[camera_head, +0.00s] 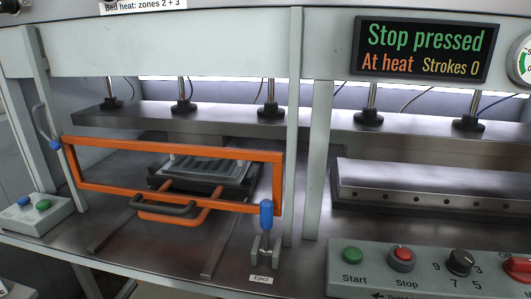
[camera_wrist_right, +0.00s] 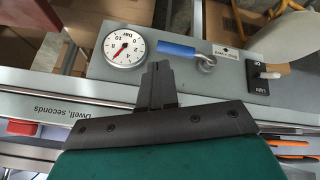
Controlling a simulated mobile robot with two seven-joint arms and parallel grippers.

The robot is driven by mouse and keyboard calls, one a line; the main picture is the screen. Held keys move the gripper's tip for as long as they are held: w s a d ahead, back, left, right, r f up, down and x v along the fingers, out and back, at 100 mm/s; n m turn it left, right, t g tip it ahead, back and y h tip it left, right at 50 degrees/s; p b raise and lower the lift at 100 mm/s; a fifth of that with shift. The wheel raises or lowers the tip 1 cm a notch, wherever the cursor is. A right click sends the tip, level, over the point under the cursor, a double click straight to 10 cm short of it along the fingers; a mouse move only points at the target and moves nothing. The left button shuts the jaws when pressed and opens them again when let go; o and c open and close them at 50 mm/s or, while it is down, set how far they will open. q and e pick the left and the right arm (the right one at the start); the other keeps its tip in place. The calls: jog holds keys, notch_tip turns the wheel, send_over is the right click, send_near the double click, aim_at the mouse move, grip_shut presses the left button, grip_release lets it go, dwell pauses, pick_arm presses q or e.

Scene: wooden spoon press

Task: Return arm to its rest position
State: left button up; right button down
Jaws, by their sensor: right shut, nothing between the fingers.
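My right gripper (camera_wrist_right: 157,70) shows in the right wrist view with its dark fingers together and nothing between them. It is in front of a grey panel (camera_wrist_right: 225,75) with a round gauge (camera_wrist_right: 123,46) and a blue-handled lever (camera_wrist_right: 178,49); I cannot tell how far off the panel is. Neither of my arms shows in the head view. My left gripper is not in view.
In the head view, a press has an orange guard frame (camera_head: 110,145), a blue-topped eject lever (camera_head: 266,214) and a display (camera_head: 425,50) reading "Stop pressed", "At heat", "Strokes 0". A control panel with a green start button (camera_head: 352,255) and red stop button (camera_head: 403,254) is at lower right.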

jog(key=s+a+f+g+y, duration=0.2)
jog(key=s+a+f+g, duration=0.1)
jog(key=s, duration=0.3)
jog(key=w+a+f+t+y, duration=0.1)
jog(key=w+a+f+t, duration=0.2)
jog(key=w+f+t, duration=0.4)
jog(key=shift+w+f+n+y, duration=0.15)
jog(key=shift+f+n+y, duration=0.2)
jog(key=shift+f, duration=0.35)
